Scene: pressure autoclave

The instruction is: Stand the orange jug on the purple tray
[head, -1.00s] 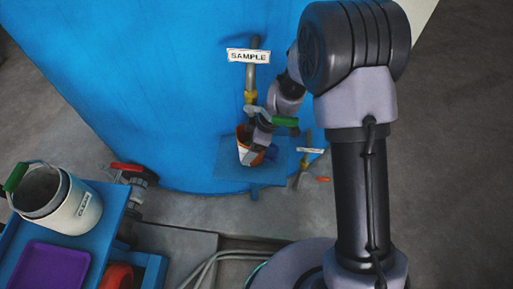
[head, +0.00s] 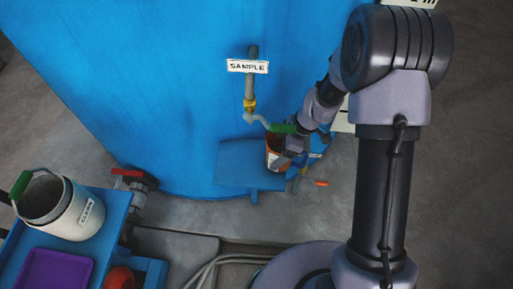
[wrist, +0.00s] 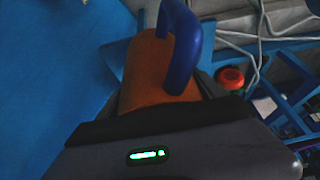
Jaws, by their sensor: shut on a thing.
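The orange jug (head: 273,153) is in my gripper (head: 287,150), at the right edge of the small blue shelf below the sample tap. In the wrist view the orange jug (wrist: 155,70) fills the space between the jaws, with its blue handle (wrist: 182,45) toward the camera. My gripper (wrist: 160,105) is shut on it. I cannot tell whether the jug's base clears the shelf. The purple tray (head: 55,270) lies flat and empty on the blue cart at the lower left, well away from the jug.
A white jug (head: 65,210) stands on the cart (head: 108,235) behind the tray. A red-handled valve (head: 130,174) and hoses (head: 215,268) lie between.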

